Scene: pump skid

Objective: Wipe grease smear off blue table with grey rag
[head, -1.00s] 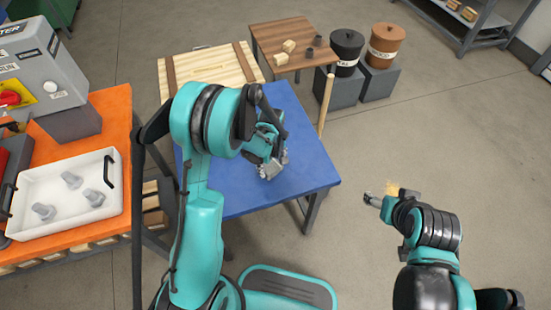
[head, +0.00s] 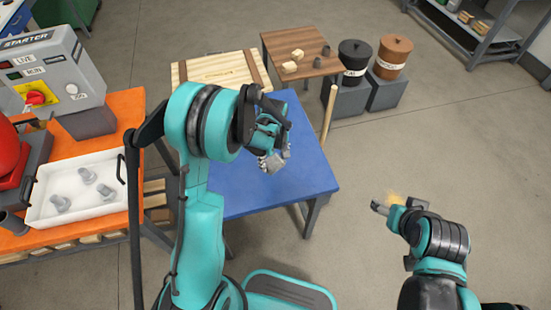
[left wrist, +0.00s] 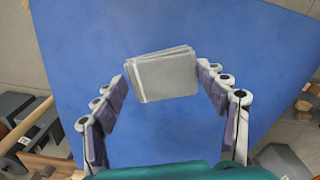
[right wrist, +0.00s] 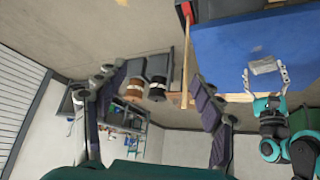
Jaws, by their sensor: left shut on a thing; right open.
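The blue table (head: 300,183) stands in front of me. My left gripper (head: 273,160) is over its middle, shut on the grey rag (left wrist: 166,74). In the left wrist view the rag is a folded, layered pad between the fingertips, with blue tabletop around it. The rag also shows in the right wrist view (right wrist: 265,66), at or just above the tabletop; I cannot tell if it touches. A faint mark beside it there may be the grease smear; I cannot make it out surely. My right gripper (head: 380,206) is open and empty, off the table's right side.
A wooden handle (head: 328,115) stands upright at the table's far right edge. A pallet-like wooden top (head: 222,68) and a brown table (head: 300,52) adjoin behind. An orange bench (head: 75,238) with a white tray (head: 98,208) is at left. Floor at right is clear.

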